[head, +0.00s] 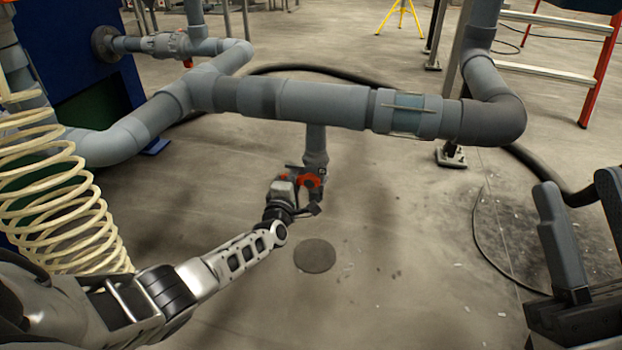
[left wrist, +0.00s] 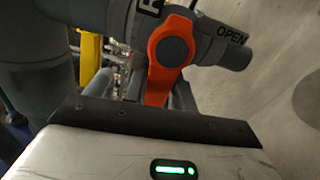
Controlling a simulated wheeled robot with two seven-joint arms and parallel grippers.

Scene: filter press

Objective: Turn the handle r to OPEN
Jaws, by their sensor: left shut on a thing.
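The orange handle r (head: 312,181) sits on a grey valve (head: 316,158) that hangs below the large horizontal pipe. In the left wrist view the orange handle (left wrist: 171,50) has a grey round hub, and its lever points down toward my gripper. The word OPEN (left wrist: 231,35) is on the grey valve body to the right of the hub; part of a letter R shows above left. My left gripper (head: 297,193) is at the valve, shut on the handle; its fingertips are mostly hidden. My right gripper (head: 585,225) is open and empty at the right edge.
A thick grey pipe (head: 320,103) runs across above the valve. A cream coiled hose (head: 70,200) is at the left, near my left arm. A black hose (head: 545,165) and a red-and-white ladder (head: 590,80) are at the right. The floor below the valve is clear, with a round cover (head: 314,256).

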